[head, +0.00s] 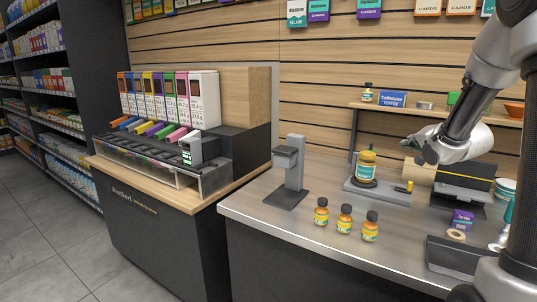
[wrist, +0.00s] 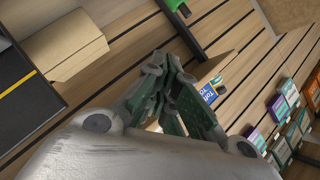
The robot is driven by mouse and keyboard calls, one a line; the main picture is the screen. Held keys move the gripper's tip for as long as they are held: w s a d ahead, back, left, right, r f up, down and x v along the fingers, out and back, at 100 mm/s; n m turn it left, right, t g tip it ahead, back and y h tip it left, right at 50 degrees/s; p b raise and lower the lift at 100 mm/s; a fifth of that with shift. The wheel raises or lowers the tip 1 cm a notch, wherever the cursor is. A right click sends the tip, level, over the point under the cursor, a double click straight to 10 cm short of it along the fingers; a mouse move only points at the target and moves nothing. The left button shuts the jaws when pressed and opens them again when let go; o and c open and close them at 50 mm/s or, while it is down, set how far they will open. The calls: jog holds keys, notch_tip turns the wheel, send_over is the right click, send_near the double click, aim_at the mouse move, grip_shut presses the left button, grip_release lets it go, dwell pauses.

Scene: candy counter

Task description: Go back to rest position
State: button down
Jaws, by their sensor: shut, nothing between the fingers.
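My gripper (head: 422,150) is raised above the right part of the steel counter (head: 275,222), in front of the slatted wall. In the wrist view my gripper (wrist: 165,62) has its fingers together, with nothing between them.
Three small orange bottles (head: 344,218) stand near the counter's front edge. A grey upright stand (head: 290,172) is left of them. Candy dispensers (head: 165,100) are on the left cabinet. A shelf (head: 430,112) holds a blue toffee box (head: 392,99). A purple box (head: 461,219) is at right.

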jog(key=s+a+n+g, duration=0.3)
jog(key=s+a, duration=0.1)
jog(key=s, duration=0.9)
jog(key=s+a+n+g, duration=0.3)
jog(key=s+a+n, duration=0.1)
jog(key=s, duration=0.8)
jog(key=s+a+n+g, duration=0.4)
jog(key=s, duration=0.9)
jog(key=shift+s+r, duration=0.2)
jog(key=shift+s, duration=0.1)
